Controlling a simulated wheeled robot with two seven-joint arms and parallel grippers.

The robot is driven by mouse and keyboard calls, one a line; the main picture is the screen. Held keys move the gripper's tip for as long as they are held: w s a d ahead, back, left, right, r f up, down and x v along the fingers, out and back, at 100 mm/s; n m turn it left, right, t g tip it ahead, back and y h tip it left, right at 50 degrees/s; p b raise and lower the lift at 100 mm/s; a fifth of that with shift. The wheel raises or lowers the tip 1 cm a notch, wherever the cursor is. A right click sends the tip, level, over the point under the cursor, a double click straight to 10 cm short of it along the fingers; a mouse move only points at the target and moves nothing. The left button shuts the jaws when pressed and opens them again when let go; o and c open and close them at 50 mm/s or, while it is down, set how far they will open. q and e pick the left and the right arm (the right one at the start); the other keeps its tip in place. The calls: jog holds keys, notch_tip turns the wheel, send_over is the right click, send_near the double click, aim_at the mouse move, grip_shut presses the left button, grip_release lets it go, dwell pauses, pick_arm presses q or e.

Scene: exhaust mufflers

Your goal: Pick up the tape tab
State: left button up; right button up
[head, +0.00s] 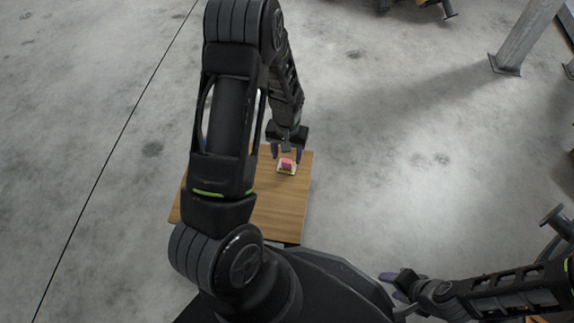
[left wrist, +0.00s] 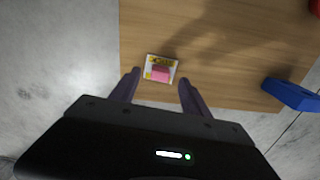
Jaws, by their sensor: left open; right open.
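The tape tab is the small pink and yellow piece (head: 287,165) near the far right part of the wooden table. In the left wrist view it (left wrist: 160,70) shows a white edge, yellow markings and a pink block. My left gripper (head: 287,154) is open and points down at it. In the left wrist view the fingers (left wrist: 158,80) stand apart on either side of its near edge, with nothing seen between them touching it. My right gripper (head: 392,285) is open and empty at the lower right, away from the table.
The wooden table (head: 278,208) is partly hidden behind my left arm. In the left wrist view a blue object (left wrist: 291,95) lies at the table's right side, and a red object (left wrist: 315,7) shows at the top right corner. A metal post (head: 520,40) stands on the concrete floor.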

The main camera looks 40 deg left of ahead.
aim_at(287, 162)
pick_arm(q)
notch_tip(287, 162, down, 4)
jog(key=shift+f+b, duration=0.15)
jog(key=shift+b, duration=0.75)
jog(key=shift+s, duration=0.1)
grip_shut()
